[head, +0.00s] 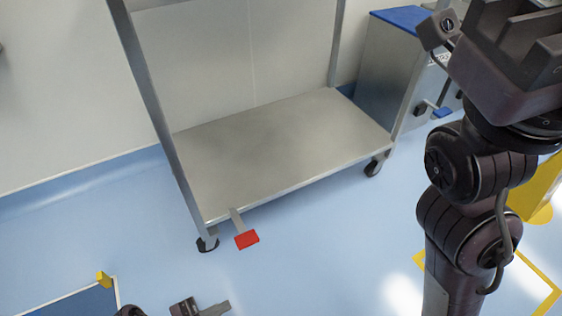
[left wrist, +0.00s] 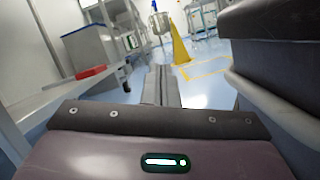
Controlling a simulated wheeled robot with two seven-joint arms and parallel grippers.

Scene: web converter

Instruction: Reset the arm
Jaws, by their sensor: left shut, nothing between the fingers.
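My left gripper (head: 222,309) shows at the bottom edge of the head view, low and in front of the metal cart. In the left wrist view its two grey fingers (left wrist: 160,85) lie together, shut with nothing between them. My right arm (head: 468,190) stands raised along the right side of the head view. Its upper end is cut off by the frame, and its fingertips do not show.
A metal cart (head: 280,145) on castors stands ahead, with a red pedal (head: 246,239) at its front. A blue-topped metal bin (head: 385,60) is behind it. A yellow floor stand (left wrist: 179,45) appears in the wrist view. Blue floor in front is clear.

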